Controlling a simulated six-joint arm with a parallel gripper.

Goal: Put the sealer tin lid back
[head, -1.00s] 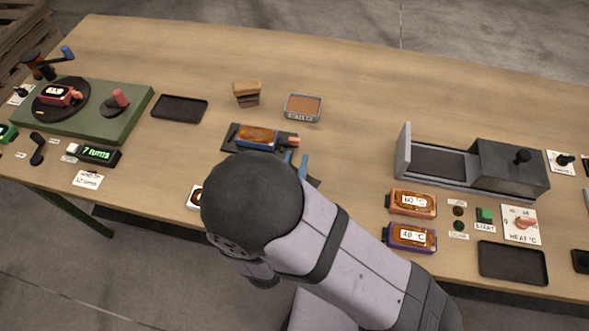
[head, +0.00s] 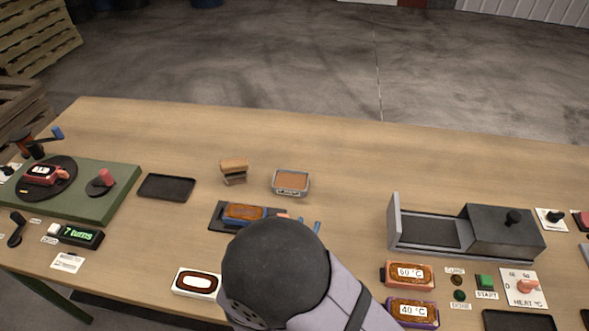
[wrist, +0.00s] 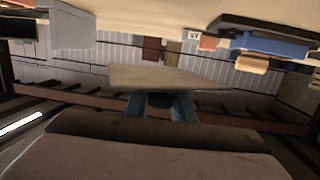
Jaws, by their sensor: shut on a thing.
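The sealer tin (head: 291,182) is a small grey, open rectangular tin with brown contents, upright on the bench in the head view. My gripper (head: 309,226) is in front of the tin and a little to its right, mostly hidden by my own wrist; only its blue fingertips show. In the wrist view, the blue fingers of my gripper (wrist: 160,105) are shut on a flat greyish-tan plate, apparently the lid (wrist: 172,79). The lid is hidden in the head view. A grey block, perhaps the tin, shows at the wrist view's upper left.
A blue detector (head: 244,213) lies on a dark tray left of my gripper. A stacked brown block (head: 234,170) stands left of the tin. A grey machine (head: 500,232) stands to the right. The bench behind the tin is clear.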

